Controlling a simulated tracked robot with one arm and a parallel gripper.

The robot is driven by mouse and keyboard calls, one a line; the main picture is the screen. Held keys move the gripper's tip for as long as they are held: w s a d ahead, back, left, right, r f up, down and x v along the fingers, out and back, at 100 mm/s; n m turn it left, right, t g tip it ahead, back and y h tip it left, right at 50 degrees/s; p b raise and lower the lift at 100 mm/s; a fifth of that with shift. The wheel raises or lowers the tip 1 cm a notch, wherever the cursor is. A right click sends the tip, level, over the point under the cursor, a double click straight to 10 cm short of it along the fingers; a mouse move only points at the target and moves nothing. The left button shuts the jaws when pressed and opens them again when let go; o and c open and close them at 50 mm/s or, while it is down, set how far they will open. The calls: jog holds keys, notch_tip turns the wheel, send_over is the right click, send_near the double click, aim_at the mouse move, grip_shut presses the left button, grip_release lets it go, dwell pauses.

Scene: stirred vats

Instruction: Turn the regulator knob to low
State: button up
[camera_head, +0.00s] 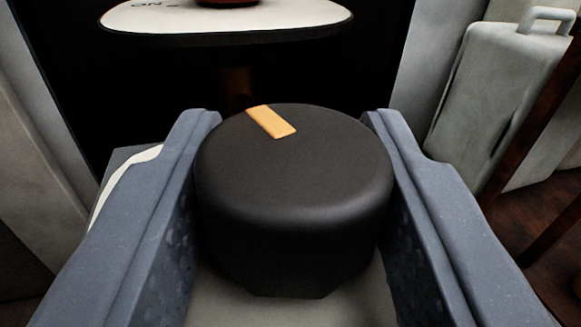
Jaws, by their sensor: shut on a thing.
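The regulator knob (290,195) is a round black knob in the middle of the view, with an orange pointer mark (271,121) on its face. The mark sits near the top of the face, tilted so its outer end leans up and left. My gripper (293,125) has one blue-grey finger on each side of the knob and is shut on it. A pale plate shows below the knob, between the fingers. No low marking is readable; part of the area around the knob is hidden by the fingers.
Above the knob is a white plate (150,20) with partly cut-off lettering that seems to read "ON" and a red part (226,3) on it. A grey canister (500,90) with a handle stands at the right. A dark rusty bar (552,112) crosses the right edge.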

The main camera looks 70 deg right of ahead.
jog(key=shift+w+r+m+g+h+p, duration=0.2)
jog(key=shift+m+g+p, duration=0.5)
jog(key=shift+p, duration=0.85)
jog(key=shift+s+r+m+g+h+p, duration=0.1)
jog(key=shift+m+g+h+p, duration=0.25)
jog(key=shift+g+p, duration=0.85)
jog(key=shift+f+m+p, duration=0.1)
jog(key=shift+m+p, duration=0.15)
jog(key=shift+p, duration=0.4)
jog(key=shift+f+m+g+h+p, duration=0.1)
jog(key=shift+m+g+h+p, duration=0.15)
jog(key=shift+m+g+p, duration=0.6)
jog(key=shift+n, duration=0.25)
jog(key=o, duration=1)
jog(key=a, duration=0.4)
jog(key=s+a+b, duration=0.1)
jog(key=a, duration=0.4)
jog(key=a+b, duration=0.1)
jog(key=a, duration=0.3)
jog(key=shift+s+a+f, duration=0.1)
jog(key=shift+s+a, duration=0.2)
